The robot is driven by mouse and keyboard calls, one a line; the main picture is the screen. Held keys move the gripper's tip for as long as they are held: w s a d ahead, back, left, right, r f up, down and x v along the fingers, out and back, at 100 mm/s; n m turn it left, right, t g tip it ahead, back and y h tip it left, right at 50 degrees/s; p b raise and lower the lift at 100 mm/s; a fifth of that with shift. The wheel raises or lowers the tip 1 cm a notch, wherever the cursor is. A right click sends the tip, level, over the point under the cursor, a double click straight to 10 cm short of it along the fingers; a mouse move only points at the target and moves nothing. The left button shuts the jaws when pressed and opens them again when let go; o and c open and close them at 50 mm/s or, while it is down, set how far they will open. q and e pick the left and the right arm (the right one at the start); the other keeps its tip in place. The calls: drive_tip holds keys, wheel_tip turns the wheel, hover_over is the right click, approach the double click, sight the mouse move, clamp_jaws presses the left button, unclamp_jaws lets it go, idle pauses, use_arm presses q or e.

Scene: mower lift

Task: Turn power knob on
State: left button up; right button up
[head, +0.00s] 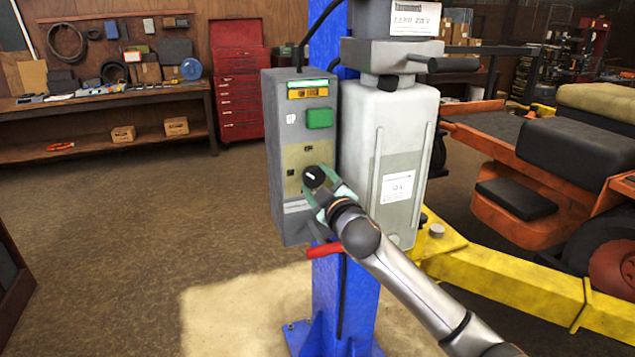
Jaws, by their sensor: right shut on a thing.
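The grey control box (273,150) is mounted on the blue lift post (345,290). Its front has a lit green strip and yellow label near the top, a green button (320,118), and a black power knob (315,176) on a yellowish plate lower down. The knob has a white mark on its face. My right gripper (318,185) comes in from the lower right, its greenish fingers shut on the knob. The fingers hide part of the knob's lower edge. My left gripper is not in view.
A white tank (390,150) sits right of the box. A red lever (324,250) sticks out below it. A yellow lift arm (500,285) and an orange mower (520,190) stand at right. Open floor (130,230) lies left.

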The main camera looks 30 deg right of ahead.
drive_tip(key=n, duration=0.4)
drive_tip(key=shift+n, duration=2.1)
drive_tip(key=o, duration=1.4)
drive_tip(key=shift+b+v, duration=1.35)
drive_tip(key=shift+v, duration=4.95)
drive_tip(key=shift+w+a, duration=0.1)
